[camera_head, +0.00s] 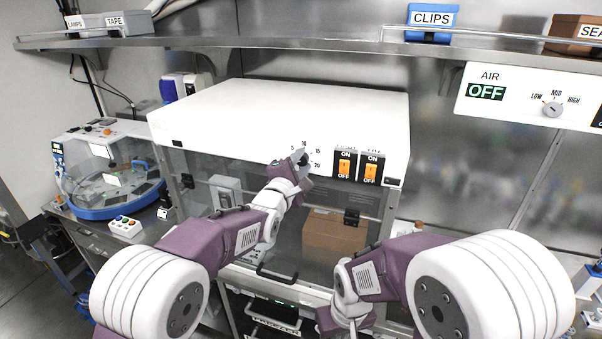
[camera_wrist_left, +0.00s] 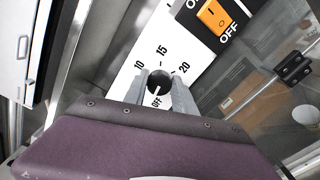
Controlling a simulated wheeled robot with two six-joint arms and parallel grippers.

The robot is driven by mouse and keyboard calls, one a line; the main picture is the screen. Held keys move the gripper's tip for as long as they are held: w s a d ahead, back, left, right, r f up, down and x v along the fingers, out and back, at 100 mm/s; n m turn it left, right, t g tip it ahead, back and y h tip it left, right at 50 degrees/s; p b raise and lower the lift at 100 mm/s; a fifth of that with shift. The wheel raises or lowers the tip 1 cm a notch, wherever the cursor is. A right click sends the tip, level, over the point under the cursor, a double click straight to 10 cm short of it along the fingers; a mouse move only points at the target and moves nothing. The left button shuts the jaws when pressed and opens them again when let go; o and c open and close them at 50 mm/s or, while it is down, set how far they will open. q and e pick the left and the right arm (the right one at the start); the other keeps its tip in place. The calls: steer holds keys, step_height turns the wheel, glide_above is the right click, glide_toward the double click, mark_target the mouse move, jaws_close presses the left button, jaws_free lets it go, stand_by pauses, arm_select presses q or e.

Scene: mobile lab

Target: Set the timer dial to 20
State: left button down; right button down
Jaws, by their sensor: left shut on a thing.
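The timer dial (camera_wrist_left: 158,84) is a small black knob on the white front panel of the hooded cabinet. Its scale shows 10, 15, 20 and OFF in the left wrist view; the 5 shows in the head view. The knob's white mark appears to point toward OFF. My left gripper (camera_wrist_left: 159,92) is shut on the dial, one finger on each side. In the head view the left gripper (camera_head: 303,158) covers much of the dial. My right gripper (camera_head: 332,321) hangs low at the bottom of the head view, away from the panel; its fingers cannot be made out.
Two orange rocker switches (camera_head: 344,167) (camera_head: 371,170) sit right of the dial. The cabinet's glass front lies below, with a cardboard box (camera_head: 334,232) behind it. A shelf (camera_head: 300,42) runs above. An AIR panel (camera_head: 530,97) is at right; a blue-rimmed machine (camera_head: 107,170) stands at left.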

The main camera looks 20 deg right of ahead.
arm_select(q)
steer(key=m+b, duration=0.5)
steer(key=shift+f+m, duration=0.15)
steer(key=shift+m, duration=0.15)
steer(key=m+b, duration=0.3)
steer(key=m, duration=0.2)
steer(key=m+b, duration=0.1)
steer(key=m, duration=0.1)
steer(key=m+b, duration=0.1)
steer(key=m, duration=0.1)
steer(key=shift+a+r, duration=0.1)
steer(key=shift+r, duration=0.1)
steer(key=m+b, duration=0.1)
steer(key=m, duration=0.1)
steer(key=shift+w+m, duration=0.1)
steer(key=shift+m, duration=0.3)
steer(key=m, duration=0.9)
steer(key=m+b, duration=0.1)
steer(key=m, duration=0.7)
steer(key=m+b, duration=0.1)
steer(key=m, duration=0.8)
steer(key=shift+w+a+r+m, duration=0.1)
steer(key=shift+a+r+m, duration=0.1)
steer(key=shift+r+m, duration=0.1)
